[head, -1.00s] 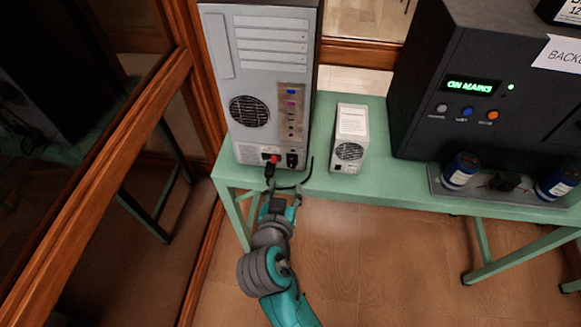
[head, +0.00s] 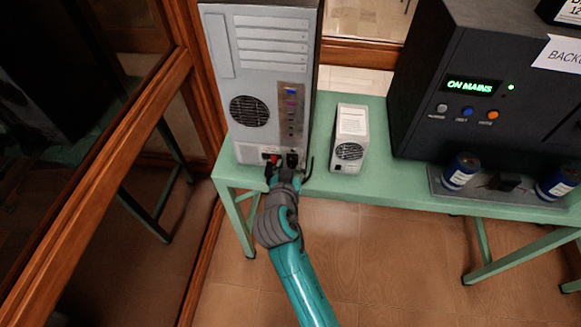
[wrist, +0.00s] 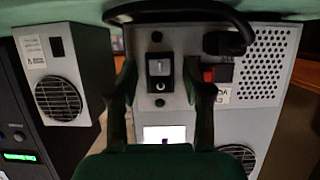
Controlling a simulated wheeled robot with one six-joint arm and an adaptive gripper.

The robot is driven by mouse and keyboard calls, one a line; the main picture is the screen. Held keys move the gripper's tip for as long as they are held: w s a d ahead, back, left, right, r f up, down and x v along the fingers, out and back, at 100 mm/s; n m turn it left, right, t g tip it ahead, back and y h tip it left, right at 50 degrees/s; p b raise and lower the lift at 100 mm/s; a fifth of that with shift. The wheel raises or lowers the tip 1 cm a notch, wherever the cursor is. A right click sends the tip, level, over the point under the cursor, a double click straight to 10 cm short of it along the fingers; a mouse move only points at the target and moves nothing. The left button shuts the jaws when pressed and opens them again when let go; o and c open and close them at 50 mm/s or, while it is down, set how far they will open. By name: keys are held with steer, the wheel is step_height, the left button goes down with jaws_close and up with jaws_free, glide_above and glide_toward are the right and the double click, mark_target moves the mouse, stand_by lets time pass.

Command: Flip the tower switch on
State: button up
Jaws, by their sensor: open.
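The grey tower (head: 262,60) stands on the green table with its rear panel facing me. Its black rocker switch (wrist: 160,75), with a light upper part and a round mark below, shows in the wrist view. I cannot tell which way the rocker is tipped. The switch also shows at the tower's lower right in the head view (head: 292,159). My gripper (wrist: 162,77) is open, its two dark fingers on either side of the switch. Contact cannot be judged. In the head view my gripper (head: 283,175) is at the tower's bottom edge.
A red part (wrist: 209,74) and a black cable (wrist: 185,17) are beside the switch. A small white box (head: 349,140) stands right of the tower. Further right is a black unit (head: 430,110) reading "ON MAINS", with blue cylinders (head: 461,171) before it. A wooden-framed glass partition (head: 120,130) is at left.

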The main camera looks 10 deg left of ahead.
jaws_close()
steer(key=shift+f+t, duration=0.15)
steer(key=shift+t, duration=0.15)
steer(key=shift+f+t, duration=0.25)
steer(key=shift+t, duration=1.25)
